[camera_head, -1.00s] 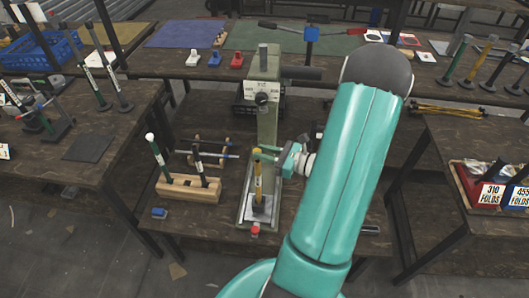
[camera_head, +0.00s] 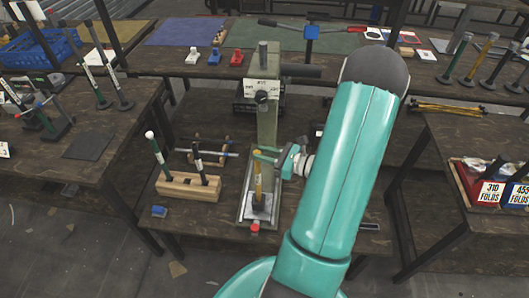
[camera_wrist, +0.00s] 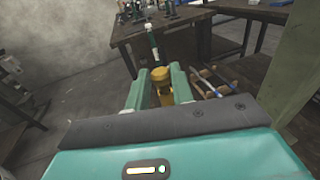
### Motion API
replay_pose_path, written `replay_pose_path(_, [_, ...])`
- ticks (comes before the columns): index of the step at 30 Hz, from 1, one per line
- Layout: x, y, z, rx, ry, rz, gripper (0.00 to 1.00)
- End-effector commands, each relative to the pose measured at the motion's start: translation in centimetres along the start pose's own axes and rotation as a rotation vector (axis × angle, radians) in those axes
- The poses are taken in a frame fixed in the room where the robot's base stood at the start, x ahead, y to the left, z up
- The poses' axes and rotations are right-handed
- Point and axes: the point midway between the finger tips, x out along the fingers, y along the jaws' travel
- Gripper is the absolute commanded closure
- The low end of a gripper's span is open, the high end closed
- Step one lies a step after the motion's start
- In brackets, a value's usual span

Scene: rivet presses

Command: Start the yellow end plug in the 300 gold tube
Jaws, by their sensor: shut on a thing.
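A gold tube (camera_head: 258,182) stands upright at the foot of the green rivet press. My gripper (camera_head: 266,155) is level with its top end. In the wrist view, my gripper (camera_wrist: 160,86) is shut on a yellow piece, which looks like the yellow end plug (camera_wrist: 160,75), between its two green fingers. In the head view the plug and the tube's top blend together, so I cannot tell whether the plug is inside the mouth. No 300 marking is readable on the tube.
The press column (camera_head: 268,125) rises behind the tube. A wooden block (camera_head: 188,187) with dark and white-topped tubes stands to the left, beside a small blue piece (camera_head: 159,211). Side tables flank the bench. Red and blue bins (camera_head: 490,188) sit on the right table.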

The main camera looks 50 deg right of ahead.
Motion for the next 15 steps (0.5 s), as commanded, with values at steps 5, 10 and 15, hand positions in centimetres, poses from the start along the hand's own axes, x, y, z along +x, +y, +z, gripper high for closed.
replay_pose_path(5, [0.02, -0.01, -0.41, 0.0, 0.0, 0.0, 0.98])
replay_pose_path(10, [0.04, 0.01, -0.75, 0.001, 0.0, 0.0, 0.75])
replay_pose_path(15, [0.04, 0.01, -0.72, 0.0, 0.0, 0.0, 0.51])
